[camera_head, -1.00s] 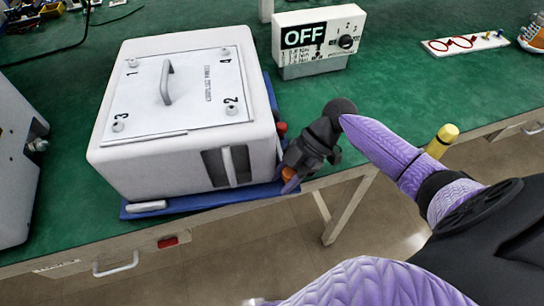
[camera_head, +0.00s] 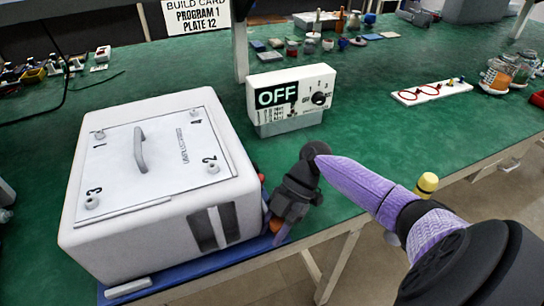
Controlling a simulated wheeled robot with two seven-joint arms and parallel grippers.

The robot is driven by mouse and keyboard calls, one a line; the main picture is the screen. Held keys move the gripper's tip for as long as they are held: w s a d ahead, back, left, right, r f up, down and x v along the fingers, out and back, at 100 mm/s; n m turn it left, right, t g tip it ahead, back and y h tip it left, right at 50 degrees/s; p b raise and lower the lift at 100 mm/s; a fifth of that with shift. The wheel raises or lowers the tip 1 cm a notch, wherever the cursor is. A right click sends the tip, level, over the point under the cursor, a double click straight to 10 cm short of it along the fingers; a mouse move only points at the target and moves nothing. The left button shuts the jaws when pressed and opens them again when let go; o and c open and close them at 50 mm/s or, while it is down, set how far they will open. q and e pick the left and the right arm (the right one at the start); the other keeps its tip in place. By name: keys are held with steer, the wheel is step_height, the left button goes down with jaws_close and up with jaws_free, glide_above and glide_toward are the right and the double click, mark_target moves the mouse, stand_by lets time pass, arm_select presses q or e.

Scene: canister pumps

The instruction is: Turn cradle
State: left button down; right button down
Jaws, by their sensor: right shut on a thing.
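The white canister pump housing (camera_head: 85,236) sits on a blue cradle (camera_head: 195,270) near the front edge of the green bench. Its top plate (camera_head: 155,185) carries a handle and bolts numbered 1 to 4. My right gripper (camera_head: 276,222) is at the cradle's right side, shut on an orange handle (camera_head: 277,226); the fingers hide most of the handle. A red knob (camera_head: 257,169) shows just behind the gripper. My left gripper is out of view.
A control box (camera_head: 290,98) reading OFF with a dial stands behind the cradle. A white board with red rings (camera_head: 432,92) and jars (camera_head: 497,75) are at the right. Small parts line the bench's back.

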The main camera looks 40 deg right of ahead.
steer(key=shift+w+d+r, duration=0.1)
steer(key=shift+d, duration=0.05)
steer(key=c, duration=0.6)
jaws_free()
steer(key=shift+d, duration=0.1)
steer(key=p+v, duration=0.1)
steer(key=v, duration=0.8)
steer(key=shift+d+r, duration=0.25)
steer(key=shift+r, duration=0.05)
